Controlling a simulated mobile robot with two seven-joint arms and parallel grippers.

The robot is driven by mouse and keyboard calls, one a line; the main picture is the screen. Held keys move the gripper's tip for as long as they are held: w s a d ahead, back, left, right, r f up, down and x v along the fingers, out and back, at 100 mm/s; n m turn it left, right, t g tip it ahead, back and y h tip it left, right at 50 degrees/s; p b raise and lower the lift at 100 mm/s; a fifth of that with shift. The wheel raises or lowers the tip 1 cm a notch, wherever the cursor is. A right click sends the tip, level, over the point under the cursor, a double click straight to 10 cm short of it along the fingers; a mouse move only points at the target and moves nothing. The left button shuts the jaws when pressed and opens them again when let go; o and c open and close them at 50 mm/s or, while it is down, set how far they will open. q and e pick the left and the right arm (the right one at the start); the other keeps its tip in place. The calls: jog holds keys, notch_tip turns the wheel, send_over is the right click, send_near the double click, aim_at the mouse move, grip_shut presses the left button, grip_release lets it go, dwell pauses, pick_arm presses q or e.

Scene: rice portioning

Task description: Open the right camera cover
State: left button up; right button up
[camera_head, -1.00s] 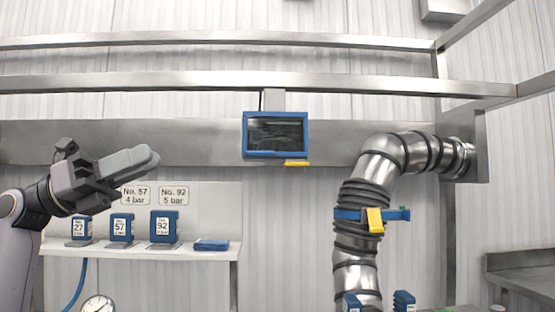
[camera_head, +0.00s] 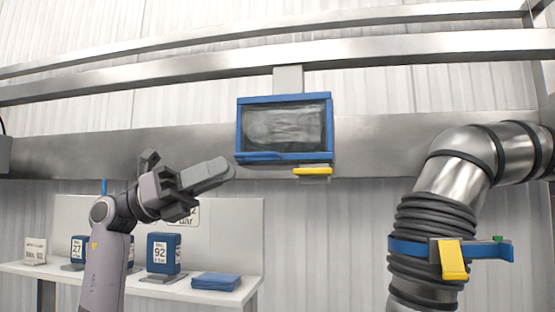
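A blue-framed cover (camera_head: 328,130) with a dark, reflective window (camera_head: 284,127) is on the steel wall beam near the upper middle, and it looks closed. A yellow tab (camera_head: 313,171) sticks out under its lower right edge. It is the only such cover in view, and no other camera cover shows. My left gripper (camera_head: 222,173) reaches in from the lower left. Its grey fingers lie together, point right and hold nothing. Their tips look close to the cover's lower left corner in the picture, but I cannot tell whether they touch. My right gripper is out of view.
A ribbed steel pipe (camera_head: 436,215) with a blue clamp (camera_head: 490,248) and yellow lever (camera_head: 453,260) stands at the right. A shelf (camera_head: 50,271) at lower left holds numbered blue blocks (camera_head: 163,253) and a blue folded stack (camera_head: 216,281). Steel rails (camera_head: 420,47) cross above the cover.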

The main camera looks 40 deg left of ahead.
aim_at(256, 156)
pick_arm(q)
jog(key=p+x, duration=0.2)
jog(key=x, duration=0.4)
jog(key=shift+r, duration=0.1)
jog(key=shift+w+d+r, duration=0.15)
jog(key=shift+w+d, duration=0.15)
jog(key=shift+d, duration=0.1)
grip_shut()
